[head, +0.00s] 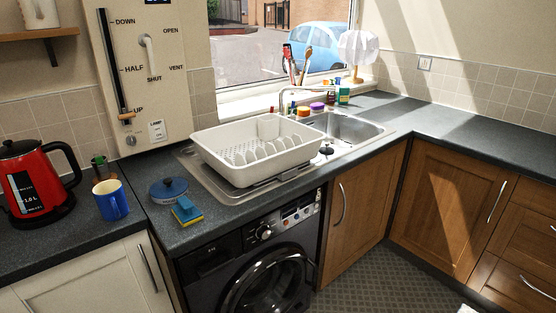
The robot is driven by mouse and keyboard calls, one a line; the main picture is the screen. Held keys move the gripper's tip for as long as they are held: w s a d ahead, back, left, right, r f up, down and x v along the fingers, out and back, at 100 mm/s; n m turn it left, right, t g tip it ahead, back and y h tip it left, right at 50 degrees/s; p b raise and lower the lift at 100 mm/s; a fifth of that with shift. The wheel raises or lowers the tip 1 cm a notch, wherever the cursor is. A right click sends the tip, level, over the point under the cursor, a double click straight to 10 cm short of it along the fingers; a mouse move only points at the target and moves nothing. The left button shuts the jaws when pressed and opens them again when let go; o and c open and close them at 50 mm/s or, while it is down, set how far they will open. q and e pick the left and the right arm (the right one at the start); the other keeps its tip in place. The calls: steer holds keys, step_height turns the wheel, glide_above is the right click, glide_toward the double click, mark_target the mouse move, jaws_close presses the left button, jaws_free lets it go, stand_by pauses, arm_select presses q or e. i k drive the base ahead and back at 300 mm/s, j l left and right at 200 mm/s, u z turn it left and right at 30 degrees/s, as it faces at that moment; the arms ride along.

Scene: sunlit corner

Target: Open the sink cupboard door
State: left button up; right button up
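The sink cupboard door (366,215) is a brown wooden door under the worktop, to the right of the washing machine. It looks shut. Its curved metal handle (341,204) stands upright near the door's left edge. The metal sink (345,128) is set in the worktop above it. Neither of my grippers shows in the head view.
A black washing machine (262,262) stands left of the door. A corner cupboard (448,205) and drawers (525,240) stand to the right. A white dish rack (256,148) sits on the drainer. The patterned floor (375,286) before the door looks clear.

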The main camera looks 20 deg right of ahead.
mark_target(363, 196)
steer(key=z, duration=1.25)
